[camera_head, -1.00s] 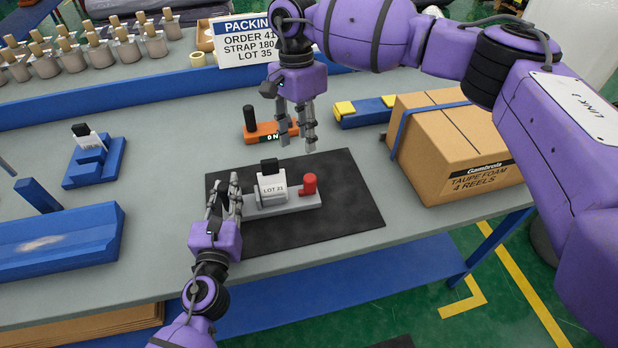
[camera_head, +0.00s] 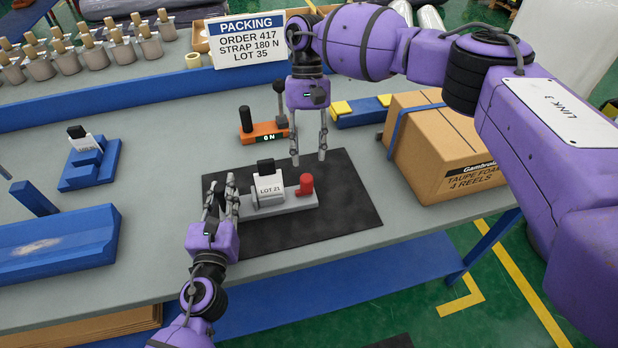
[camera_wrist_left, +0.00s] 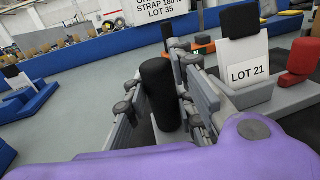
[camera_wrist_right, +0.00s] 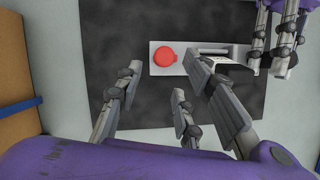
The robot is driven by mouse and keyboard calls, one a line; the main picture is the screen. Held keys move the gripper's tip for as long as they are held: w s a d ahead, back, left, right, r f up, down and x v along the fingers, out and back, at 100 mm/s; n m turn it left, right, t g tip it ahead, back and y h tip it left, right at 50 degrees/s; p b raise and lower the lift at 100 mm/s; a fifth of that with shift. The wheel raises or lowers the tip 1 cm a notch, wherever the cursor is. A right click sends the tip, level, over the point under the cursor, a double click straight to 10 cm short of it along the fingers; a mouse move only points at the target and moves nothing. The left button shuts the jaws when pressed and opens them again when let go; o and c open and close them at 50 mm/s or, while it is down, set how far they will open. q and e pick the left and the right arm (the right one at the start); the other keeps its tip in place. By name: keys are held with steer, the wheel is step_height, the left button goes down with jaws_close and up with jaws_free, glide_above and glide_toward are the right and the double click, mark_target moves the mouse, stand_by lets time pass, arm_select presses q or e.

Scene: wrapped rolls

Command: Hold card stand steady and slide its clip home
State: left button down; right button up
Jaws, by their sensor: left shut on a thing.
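The card stand (camera_head: 285,203) lies on a dark mat, its grey base holding a white card marked LOT 21 (camera_head: 268,188) with a black top. The red clip (camera_head: 305,185) stands upright on the base, right of the card and apart from it. My left gripper (camera_head: 222,193) is shut at the stand's left end; the left wrist view shows a black upright grip (camera_wrist_left: 161,92) between its fingers. My right gripper (camera_head: 309,161) is open and empty, pointing down above the clip. In the right wrist view the clip (camera_wrist_right: 164,57) appears between and beyond its fingertips.
The dark mat (camera_head: 345,205) has bare room to the right and front. A cardboard box (camera_head: 445,150) stands right. An orange gauge (camera_head: 263,134) is behind the mat. A blue stand with another card (camera_head: 90,165) and a blue block (camera_head: 60,245) lie left. A packing sign (camera_head: 247,40) is behind.

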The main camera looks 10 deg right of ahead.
mark_target(310, 174)
steer(key=x, duration=0.8)
jaws_close()
